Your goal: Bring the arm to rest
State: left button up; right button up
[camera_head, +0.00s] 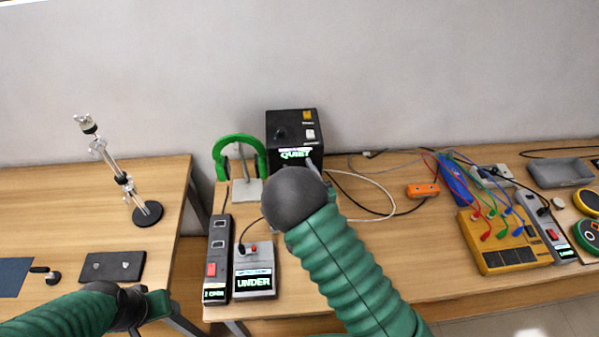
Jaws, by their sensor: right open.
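My right arm, in a green ribbed sleeve, reaches up from the bottom of the head view to a dark round wrist. Its gripper (316,170) is mostly hidden behind that wrist. Only a little grey shows past it, in front of the black box, and it is open. I see nothing held in it. My left arm comes in at the lower left, low in front of the left table. Its gripper (184,320) shows only in part near the bottom edge, and its jaws cannot be made out.
A black box (293,135), green headphones on a stand (240,157), a power strip (217,258) and a grey device (254,272) surround the right wrist on the right table (420,275). A yellow device (499,243) with cables lies right. A metal stand (147,213) is on the left table.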

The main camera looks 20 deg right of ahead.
dwell(0.4)
jog(key=s+d+f+m+g+h+b, duration=0.2)
jog(key=s+f+m+g, duration=0.15)
jog(key=f+g, duration=0.3)
jog(key=s+a+n+g+y+b, duration=0.2)
jog(key=s+g, duration=0.7)
jog(key=s, duration=1.2)
jog(key=shift+a+n, duration=0.75)
jog(key=shift+a, duration=0.35)
jog(key=shift+s+d, duration=0.1)
